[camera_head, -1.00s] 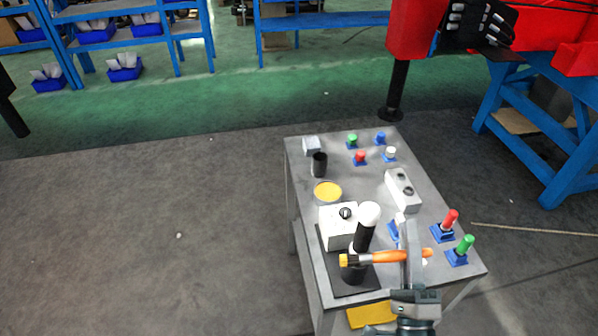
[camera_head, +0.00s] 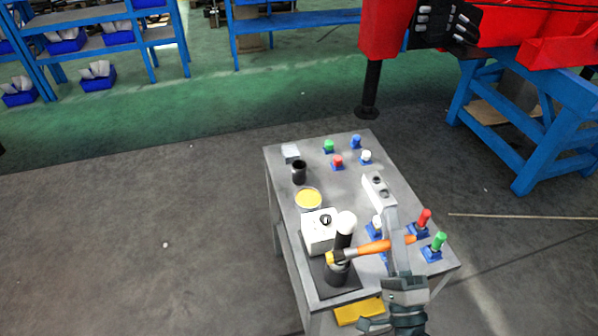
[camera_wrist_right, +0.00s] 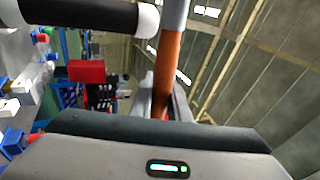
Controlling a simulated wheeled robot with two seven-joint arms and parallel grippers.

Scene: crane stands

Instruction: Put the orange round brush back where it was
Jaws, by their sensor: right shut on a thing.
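The orange round brush (camera_head: 372,247) is held by my right gripper (camera_head: 396,238). It lies nearly level in the head view, with its yellow-and-dark end to the left. That end overlaps a black upright cup (camera_head: 338,275) on the table; I cannot tell whether they touch. In the right wrist view, the brush's orange handle (camera_wrist_right: 168,75) runs up from between the fingers, which are partly hidden by the gripper body. Blue stands with a red handle (camera_head: 424,218) and a green handle (camera_head: 439,241) are just right of the gripper. My left gripper is not in view.
A black cylinder with a white top (camera_head: 345,224) stands upright close behind the brush's end. A white box (camera_head: 316,236), a yellow-topped can (camera_head: 308,198) and a grey two-hole block (camera_head: 375,188) are on the grey table (camera_head: 285,180). Its far-left part has some free room.

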